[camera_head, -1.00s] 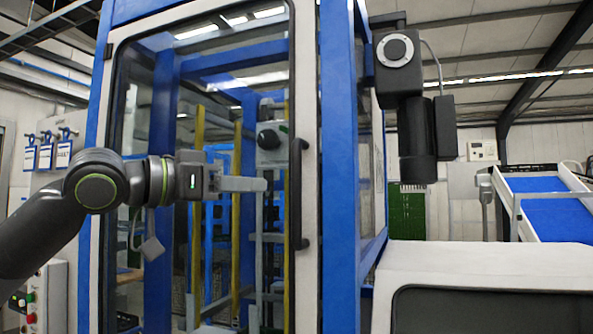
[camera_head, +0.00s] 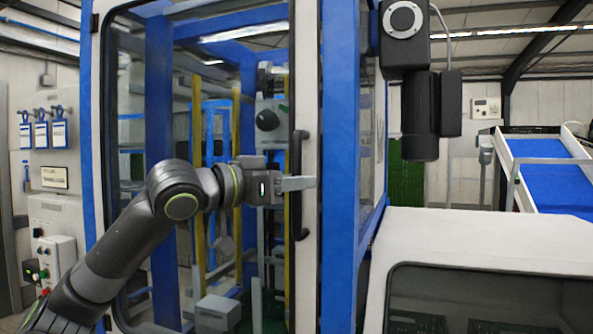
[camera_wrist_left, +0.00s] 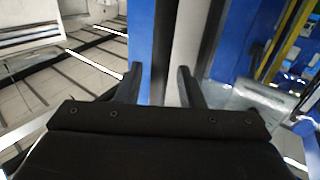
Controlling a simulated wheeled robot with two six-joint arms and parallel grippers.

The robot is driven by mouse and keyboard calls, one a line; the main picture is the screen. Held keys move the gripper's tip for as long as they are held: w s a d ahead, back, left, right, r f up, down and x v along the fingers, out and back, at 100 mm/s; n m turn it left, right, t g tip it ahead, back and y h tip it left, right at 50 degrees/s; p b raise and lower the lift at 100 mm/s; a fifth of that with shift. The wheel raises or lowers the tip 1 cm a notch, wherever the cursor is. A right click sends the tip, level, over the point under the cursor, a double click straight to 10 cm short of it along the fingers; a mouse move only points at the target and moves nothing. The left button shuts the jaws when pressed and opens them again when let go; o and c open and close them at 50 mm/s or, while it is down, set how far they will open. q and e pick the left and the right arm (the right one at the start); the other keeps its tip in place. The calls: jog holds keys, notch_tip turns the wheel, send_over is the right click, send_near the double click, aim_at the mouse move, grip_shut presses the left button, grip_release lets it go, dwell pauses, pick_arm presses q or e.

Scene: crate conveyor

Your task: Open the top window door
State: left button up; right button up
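The window door is a tall glazed panel in a light frame (camera_head: 307,70), on a blue machine cabinet. It looks closed. A black vertical bar handle (camera_head: 299,215) stands on its right side; a dark bar, seemingly this handle (camera_wrist_left: 164,45), shows in the left wrist view. My left gripper (camera_head: 299,184) is at the middle of the handle, fingers pointing right. In the left wrist view my left gripper (camera_wrist_left: 160,86) has its fingers apart on either side of the bar, with gaps visible. Contact cannot be told. My right gripper is not in view.
A black device (camera_head: 420,110) hangs from the cabinet's right post. A light machine cover (camera_head: 480,240) is below it, and a blue-bedded conveyor (camera_head: 550,185) is at far right. A control box with buttons (camera_head: 55,260) stands at left.

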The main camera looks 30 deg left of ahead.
pick_arm(q)
jog(key=shift+w+d, duration=0.15)
jog(key=shift+w, duration=0.25)
grip_shut()
